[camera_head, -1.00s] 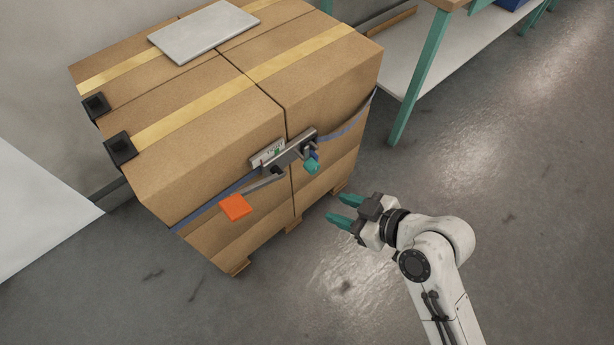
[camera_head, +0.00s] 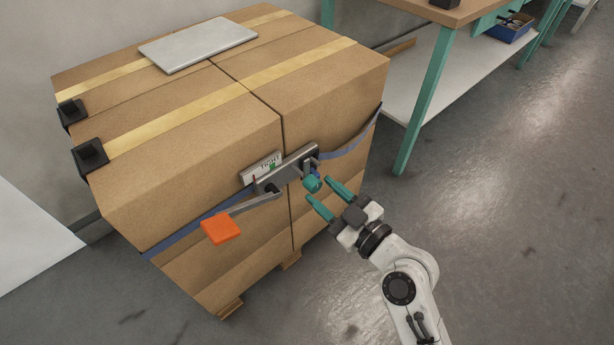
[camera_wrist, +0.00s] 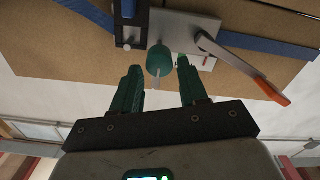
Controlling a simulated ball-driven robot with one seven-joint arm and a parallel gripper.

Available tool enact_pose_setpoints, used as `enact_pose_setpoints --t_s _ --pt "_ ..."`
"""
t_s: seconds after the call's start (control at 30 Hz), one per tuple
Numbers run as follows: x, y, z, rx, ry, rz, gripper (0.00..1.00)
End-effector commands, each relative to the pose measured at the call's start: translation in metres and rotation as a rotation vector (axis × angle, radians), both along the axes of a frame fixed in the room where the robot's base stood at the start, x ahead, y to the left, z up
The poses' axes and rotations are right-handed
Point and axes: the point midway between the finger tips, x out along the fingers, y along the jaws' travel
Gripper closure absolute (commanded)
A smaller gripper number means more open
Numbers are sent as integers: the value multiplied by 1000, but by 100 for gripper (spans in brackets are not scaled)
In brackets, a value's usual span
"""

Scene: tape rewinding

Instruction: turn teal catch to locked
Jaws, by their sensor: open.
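The teal catch (camera_head: 312,184) is a small rounded knob at the right end of a grey metal ratchet (camera_head: 286,169) on the front of the boxes. In the wrist view the teal catch (camera_wrist: 159,61) lies just beyond the fingertips, between them and slightly left of centre. My gripper (camera_head: 324,193) is open with teal fingers, pointing at the catch. In the wrist view my gripper (camera_wrist: 160,72) shows a wide gap with nothing held. I cannot tell whether a fingertip touches the catch.
A grey lever with an orange handle (camera_head: 221,229) sticks out left of the ratchet. A blue strap (camera_head: 355,138) runs around the stacked cardboard boxes (camera_head: 190,170). A workbench with teal legs (camera_head: 424,100) stands at the right. The floor at the right is clear.

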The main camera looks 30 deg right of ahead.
Motion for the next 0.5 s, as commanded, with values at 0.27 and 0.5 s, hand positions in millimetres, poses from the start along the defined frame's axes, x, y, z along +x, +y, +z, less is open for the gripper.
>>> enact_pose_setpoints --t_s 0.27,0.5 --pt "43 11 1 0 0 0 57" --pt "55 15 0 0 1 0 57"
